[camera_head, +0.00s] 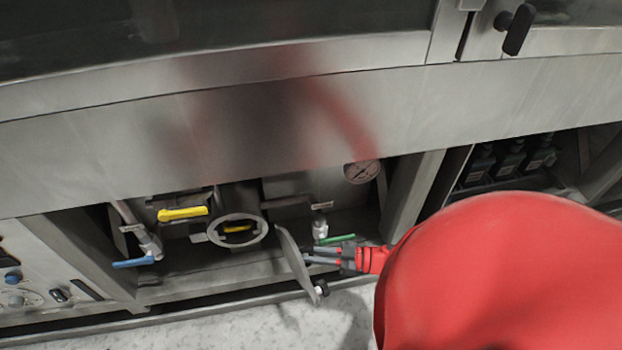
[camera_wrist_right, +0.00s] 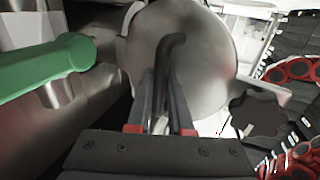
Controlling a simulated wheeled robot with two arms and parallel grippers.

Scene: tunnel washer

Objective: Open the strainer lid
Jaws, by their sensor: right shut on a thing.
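The strainer lid (camera_head: 292,258) is a round grey metal disc, swung out to the right of the round strainer opening (camera_head: 237,231). The opening is uncovered, and something yellow shows inside or behind it. My right gripper (camera_head: 308,255) reaches in from the right and is shut on the lid's dark bent handle. In the right wrist view the lid (camera_wrist_right: 205,60) stands in front of the fingers, and the handle (camera_wrist_right: 168,62) runs down between the fingertips (camera_wrist_right: 161,105). A dark knob (camera_wrist_right: 258,112) sits at the lid's side. My left gripper is not in view.
A green lever (camera_head: 337,239) is close to my right gripper and looms large in the right wrist view (camera_wrist_right: 48,66). A yellow lever (camera_head: 182,213) and a blue lever (camera_head: 133,262) are left of the opening. A pressure gauge (camera_head: 361,171) hangs above. The steel panel overhangs the recess.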

